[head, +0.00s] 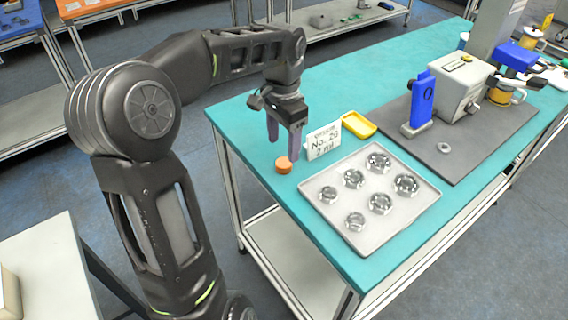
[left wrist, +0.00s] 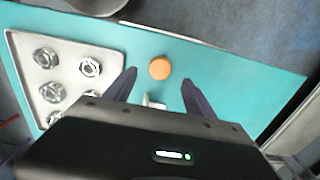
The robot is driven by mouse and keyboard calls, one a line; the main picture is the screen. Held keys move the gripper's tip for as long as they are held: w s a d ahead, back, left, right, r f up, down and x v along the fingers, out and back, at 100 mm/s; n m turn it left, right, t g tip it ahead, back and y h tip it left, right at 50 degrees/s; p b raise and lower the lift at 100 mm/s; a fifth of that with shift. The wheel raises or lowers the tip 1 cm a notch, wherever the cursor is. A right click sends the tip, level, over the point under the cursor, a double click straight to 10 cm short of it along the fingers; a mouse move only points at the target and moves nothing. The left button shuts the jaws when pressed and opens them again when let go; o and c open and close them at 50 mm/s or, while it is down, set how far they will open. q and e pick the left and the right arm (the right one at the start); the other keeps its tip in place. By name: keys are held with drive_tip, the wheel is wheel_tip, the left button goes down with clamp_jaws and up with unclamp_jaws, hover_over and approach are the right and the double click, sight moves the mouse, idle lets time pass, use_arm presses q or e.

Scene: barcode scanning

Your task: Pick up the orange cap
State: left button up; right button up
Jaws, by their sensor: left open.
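The orange cap (head: 284,165) lies on the teal tabletop, left of the metal tray, in the head view. It also shows in the left wrist view (left wrist: 160,68), ahead of the gap between my fingers. My left gripper (head: 284,153) points down just above and behind the cap, with its fingers apart and nothing between them. In the left wrist view its two dark fingers (left wrist: 155,88) stand open, on either side of the cap's line. The fingertips look close to the cap but not around it. My right gripper is not in view.
A metal tray (head: 436,197) with several shiny nuts lies right of the cap. A white label card (head: 323,142) stands close beside my left gripper, with a yellow dish (head: 359,125) behind it. A grey mat (head: 405,151) carries a blue-and-white device (head: 460,88). The table's left edge is near the cap.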

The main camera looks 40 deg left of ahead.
sight(284, 162)
use_arm(q)
drive_tip(key=shift+f, duration=0.25)
drive_tip(key=shift+w+f+p, duration=0.1)
drive_tip(key=shift+f+p, duration=0.35)
drive_tip(key=shift+f, duration=2.1)
drive_tip(key=shift+c, duration=0.2)
clamp_jaws()
